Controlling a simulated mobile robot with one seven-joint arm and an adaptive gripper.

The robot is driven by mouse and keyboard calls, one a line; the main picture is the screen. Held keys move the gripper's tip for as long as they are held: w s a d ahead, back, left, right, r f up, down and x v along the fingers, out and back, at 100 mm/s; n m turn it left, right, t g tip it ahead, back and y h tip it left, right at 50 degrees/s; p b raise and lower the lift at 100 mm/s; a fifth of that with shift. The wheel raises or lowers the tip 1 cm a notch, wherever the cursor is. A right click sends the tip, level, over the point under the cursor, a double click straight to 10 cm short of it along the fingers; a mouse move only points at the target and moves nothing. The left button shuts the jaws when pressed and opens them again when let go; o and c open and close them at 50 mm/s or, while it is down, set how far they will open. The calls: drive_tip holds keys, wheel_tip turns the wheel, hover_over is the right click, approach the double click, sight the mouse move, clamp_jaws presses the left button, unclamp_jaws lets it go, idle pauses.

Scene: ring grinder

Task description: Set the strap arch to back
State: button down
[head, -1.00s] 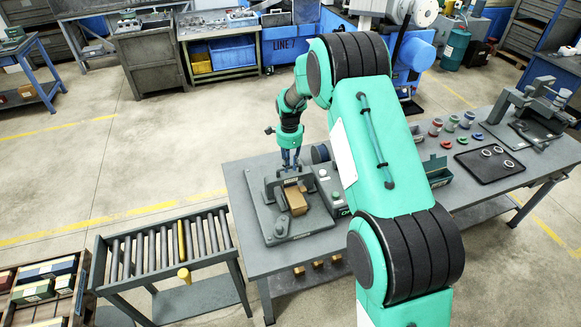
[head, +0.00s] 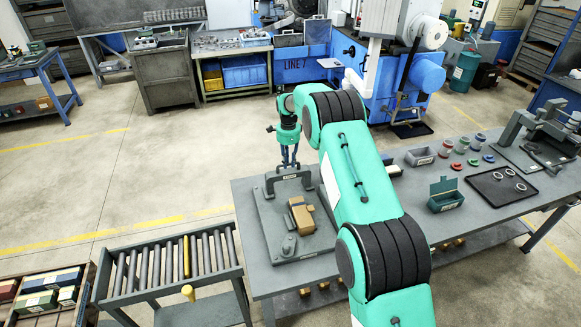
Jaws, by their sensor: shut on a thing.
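The strap arch (head: 289,178) is a dark grey upright frame with a small label on its crossbar. It stands at the back end of a grey base plate (head: 269,218) on the workbench. My gripper (head: 289,166) is above the arch and shut on its top bar. A grey knob or lever (head: 289,244) is at the plate's front. The exact finger contact is too small to see clearly.
My arm hides part of the workbench (head: 452,218) right of the plate. Farther right are a green bin (head: 445,194), a black tray with rings (head: 502,188), small pots and a grey fixture (head: 540,135). A roller conveyor (head: 168,265) stands left of the bench.

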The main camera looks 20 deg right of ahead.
drive_tip(key=shift+w+r, duration=0.15)
drive_tip(key=shift+w, duration=0.2)
drive_tip(key=shift+r, duration=0.1)
drive_tip(key=c, duration=1.5)
unclamp_jaws()
drive_tip(key=shift+w, duration=0.15)
drive_tip(key=shift+c, duration=0.2)
drive_tip(key=shift+r, duration=0.2)
wheel_tip(320, 180, up, 11)
drive_tip(key=shift+r, duration=0.15)
